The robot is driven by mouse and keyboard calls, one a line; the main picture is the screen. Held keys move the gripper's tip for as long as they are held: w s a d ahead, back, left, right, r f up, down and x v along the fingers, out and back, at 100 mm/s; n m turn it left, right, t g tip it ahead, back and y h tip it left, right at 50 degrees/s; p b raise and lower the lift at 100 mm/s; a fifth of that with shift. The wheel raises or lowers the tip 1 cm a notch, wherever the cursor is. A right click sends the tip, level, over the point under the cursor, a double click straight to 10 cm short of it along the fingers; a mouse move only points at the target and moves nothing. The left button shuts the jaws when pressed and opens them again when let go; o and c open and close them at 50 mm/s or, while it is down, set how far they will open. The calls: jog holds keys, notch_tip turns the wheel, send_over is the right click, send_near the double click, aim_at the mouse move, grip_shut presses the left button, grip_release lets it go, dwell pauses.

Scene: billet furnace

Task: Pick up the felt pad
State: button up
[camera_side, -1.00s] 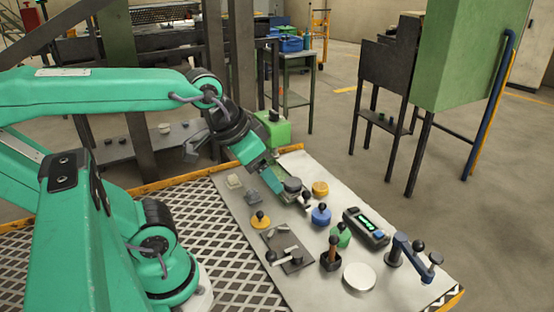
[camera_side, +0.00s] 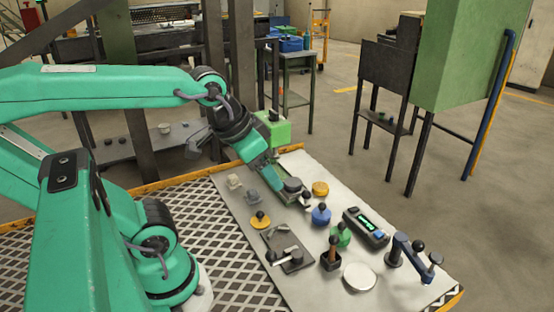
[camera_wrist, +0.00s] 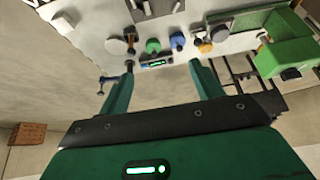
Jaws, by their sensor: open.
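A pale, flat round disc (camera_side: 359,277), which I take to be the felt pad, lies on the near part of the light worktop in the side view. It also shows in the wrist view (camera_wrist: 116,46), up and to the left of the fingers. My gripper (camera_side: 301,197) hangs low over the middle of the worktop, apart from the disc. In the wrist view its two green fingers (camera_wrist: 162,65) are spread with nothing visible held between them.
Blue (camera_side: 321,215), green (camera_side: 341,235) and yellow (camera_side: 260,220) knobbed pieces stand around the middle. A black device with a lit display (camera_side: 366,228), a blue lever stand (camera_side: 398,247) and a wooden-handled tool (camera_side: 331,259) are near the disc. A green box (camera_side: 273,131) is behind.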

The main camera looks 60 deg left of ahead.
jog(key=w+a+f+g+y, duration=0.1)
jog(key=w+a+f+g, duration=0.1)
jog(key=w+a, duration=0.45)
jog(key=g+h, duration=0.1)
jog(key=g, duration=0.2)
send_over(233, 176)
jog(key=shift+n, duration=0.3)
notch_tip(233, 176, down, 13)
jog(key=shift+f, duration=0.15)
jog(key=shift+s+a+f, duration=0.2)
jog(key=shift+a+f, duration=0.05)
jog(key=shift+a, duration=0.05)
jog(key=shift+f, duration=0.1)
jog(key=shift+f, duration=1.2)
jog(key=shift+d+f, duration=0.1)
jog(key=shift+w+d+f, duration=0.15)
jog(key=shift+f, duration=2.35)
